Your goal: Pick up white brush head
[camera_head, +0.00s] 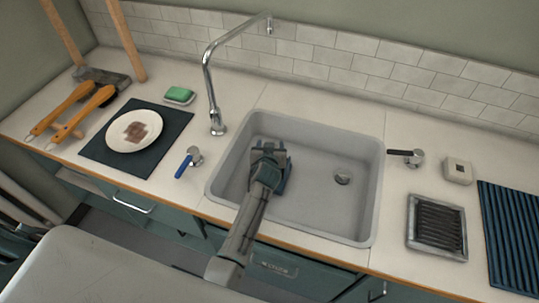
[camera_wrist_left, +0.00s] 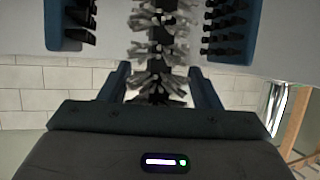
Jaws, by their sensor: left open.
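In the left wrist view, a brush part (camera_wrist_left: 160,48) with pale grey-white bristle tufts on a dark core stands upright between my fingers. It is probably the white brush head; its ends are not clearly seen. My left gripper (camera_head: 268,158) is open, with one blue, black-toothed finger on each side of the bristles and gaps showing between. In the head view this gripper reaches down into the grey sink and hides whatever is between its fingers. My right gripper is not in view.
The sink (camera_head: 375,190) has a drain and raised walls around my gripper. A tall faucet (camera_head: 208,85) stands behind it. At left are a plate (camera_head: 120,128) on a dark mat and a green sponge (camera_head: 179,94). At right are a metal tray (camera_head: 437,228) and a blue ribbed mat (camera_head: 510,235).

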